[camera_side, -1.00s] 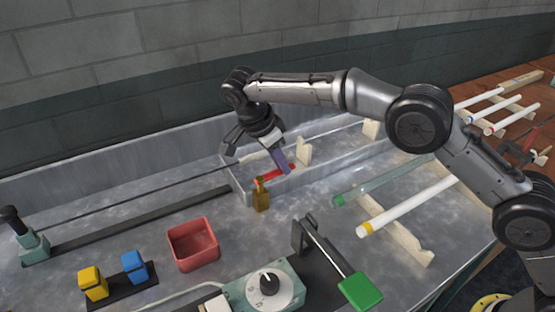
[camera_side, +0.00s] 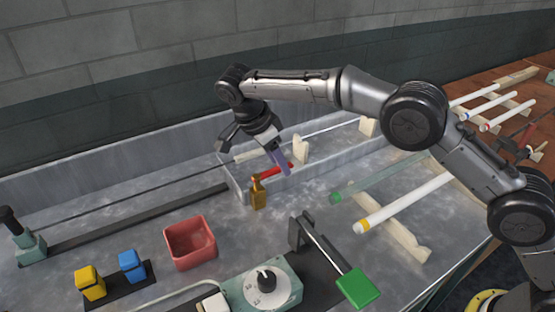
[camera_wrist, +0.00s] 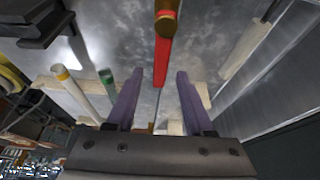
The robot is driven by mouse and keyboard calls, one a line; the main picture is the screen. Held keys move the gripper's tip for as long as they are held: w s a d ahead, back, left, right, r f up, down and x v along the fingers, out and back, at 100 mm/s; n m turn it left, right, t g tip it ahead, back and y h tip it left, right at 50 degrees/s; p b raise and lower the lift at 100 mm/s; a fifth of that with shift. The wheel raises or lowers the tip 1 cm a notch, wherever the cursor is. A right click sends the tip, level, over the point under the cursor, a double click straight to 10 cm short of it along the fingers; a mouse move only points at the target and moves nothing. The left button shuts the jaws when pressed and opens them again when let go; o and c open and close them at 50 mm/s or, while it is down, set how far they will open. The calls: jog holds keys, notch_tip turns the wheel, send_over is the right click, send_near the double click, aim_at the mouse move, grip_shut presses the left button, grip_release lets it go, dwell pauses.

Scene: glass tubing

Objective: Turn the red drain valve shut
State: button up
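The drain valve has a brass body (camera_side: 258,194) that stands at the near end wall of the grey trough. Its red lever (camera_side: 278,171) extends from the body to the right, along the trough. In the wrist view the lever (camera_wrist: 163,52) points down the picture from a round brass cap (camera_wrist: 165,23). My gripper (camera_side: 282,162) is over the lever. In the wrist view its two purple fingers (camera_wrist: 158,78) are apart, with the lever's free end at or just beyond the gap between their tips. I cannot tell whether either finger touches it.
Trough walls (camera_side: 330,165) run close beside my gripper. A red bin (camera_side: 191,243), blue block (camera_side: 132,265) and yellow block (camera_side: 90,283) are at the left front. A dial box (camera_side: 268,288) and green pad (camera_side: 358,288) are in front. Glass tubes (camera_side: 405,205) lie on wooden rests to the right.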

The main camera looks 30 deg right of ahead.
aim_at(267, 173)
jog(key=v, duration=0.7)
jog(key=shift+a+r, duration=0.1)
jog(key=shift+r, duration=0.15)
dwell(0.4)
